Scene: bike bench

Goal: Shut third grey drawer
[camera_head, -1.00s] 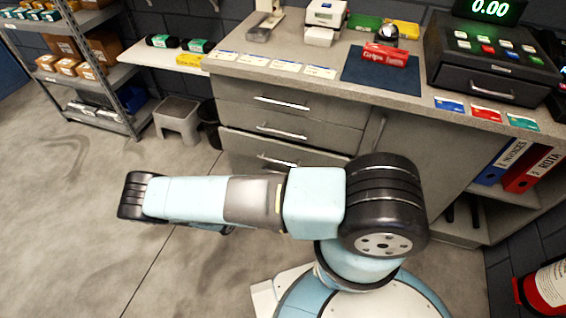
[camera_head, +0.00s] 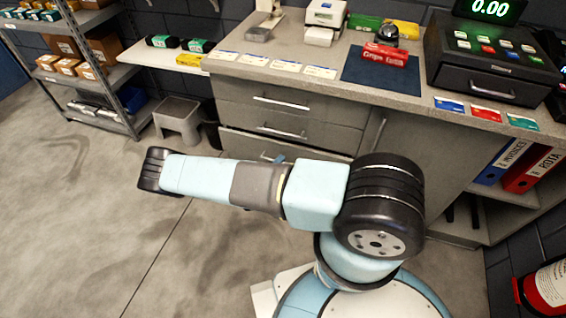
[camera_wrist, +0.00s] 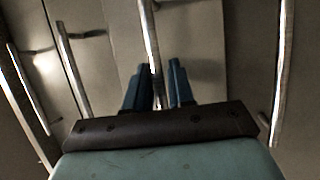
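The grey drawer unit shows in the head view under the counter. Its third drawer (camera_head: 236,139) stands out a little, with its upper edge showing beyond the fronts above. Its handle is mostly hidden behind my arm. In the wrist view, my gripper (camera_wrist: 158,72) has two blue fingers apart, one on each side of a metal bar handle (camera_wrist: 148,30). The handle runs between them with small gaps, and I cannot tell whether either finger touches it. This looks like the third drawer's handle. A blue fingertip also shows above my arm in the head view.
The upper two drawers, with handles (camera_head: 282,103) and (camera_head: 281,132), look shut. Other bar handles (camera_wrist: 72,68) and (camera_wrist: 284,70) flank my gripper in the wrist view. A grey stool (camera_head: 178,115) stands left of the unit. Floor at left is clear.

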